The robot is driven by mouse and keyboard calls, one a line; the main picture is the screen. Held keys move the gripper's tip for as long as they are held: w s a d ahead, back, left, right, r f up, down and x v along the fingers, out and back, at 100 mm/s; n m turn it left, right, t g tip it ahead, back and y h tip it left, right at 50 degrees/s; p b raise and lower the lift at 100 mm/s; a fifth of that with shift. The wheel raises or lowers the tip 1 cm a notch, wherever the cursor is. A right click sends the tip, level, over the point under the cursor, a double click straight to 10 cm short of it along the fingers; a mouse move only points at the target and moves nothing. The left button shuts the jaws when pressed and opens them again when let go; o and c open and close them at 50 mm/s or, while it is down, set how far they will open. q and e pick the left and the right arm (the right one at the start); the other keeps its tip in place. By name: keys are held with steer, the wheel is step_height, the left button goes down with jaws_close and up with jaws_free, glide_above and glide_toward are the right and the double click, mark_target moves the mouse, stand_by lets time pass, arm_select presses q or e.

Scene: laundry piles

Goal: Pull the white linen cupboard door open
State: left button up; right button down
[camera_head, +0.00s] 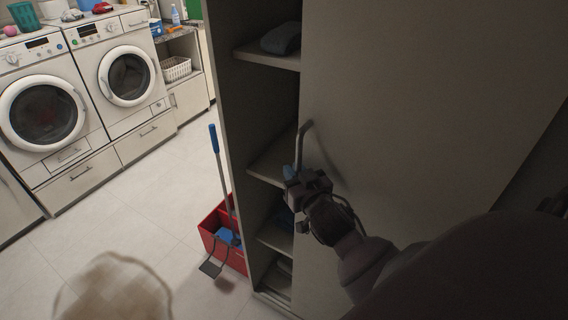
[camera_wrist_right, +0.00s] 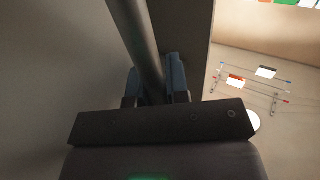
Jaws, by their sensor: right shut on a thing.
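The white linen cupboard door (camera_head: 420,95) fills the right of the head view and looks grey in shadow. It stands partly open, with shelves showing to its left. A bar handle (camera_head: 304,140) runs along its left edge. My right gripper (camera_head: 296,174) is shut on the handle. In the right wrist view the handle (camera_wrist_right: 138,45) passes between the two blue fingers of my right gripper (camera_wrist_right: 152,84). My left gripper is not in view.
The cupboard shelves (camera_head: 268,56) hold folded cloth (camera_head: 281,38). A red bucket (camera_head: 212,228) with a blue-handled tool (camera_head: 217,160) stands on the floor beside the cupboard. Two washing machines (camera_head: 42,110) stand at the left. The tiled floor (camera_head: 150,190) between is mostly clear.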

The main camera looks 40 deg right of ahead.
steer(key=s+d+p, duration=0.2)
steer(key=s+d, duration=0.1)
steer(key=s, duration=0.5)
steer(key=shift+s+d, duration=0.35)
steer(key=shift+s, duration=0.05)
steer(key=c, duration=1.4)
jaws_free()
